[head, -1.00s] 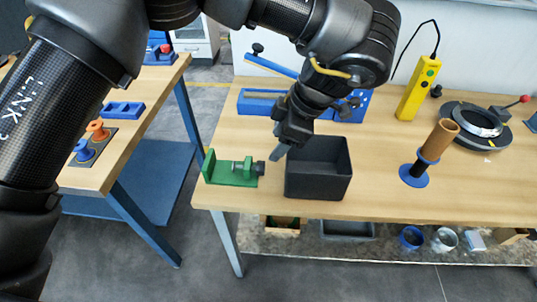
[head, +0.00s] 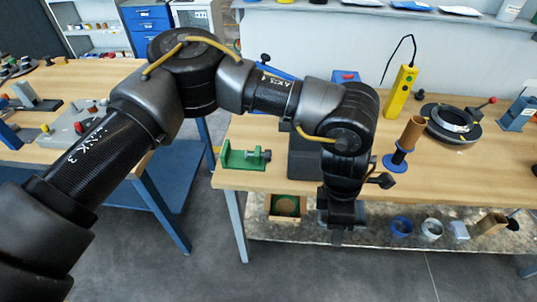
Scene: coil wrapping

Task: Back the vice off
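The green vice (head: 238,160) sits at the front left of the wooden bench. Its upright plate is at the left, and its smaller jaw and dark screw knob (head: 267,155) are at the right. The space between plate and jaw looks empty. My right gripper is out of view.
A dark open box (head: 302,165) stands just right of the vice, partly hidden by my arm. A brown roll on a blue-based post (head: 402,148), a yellow pendant (head: 401,92) and a dark ring fixture (head: 452,122) stand farther right. A lower shelf (head: 380,247) holds small containers.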

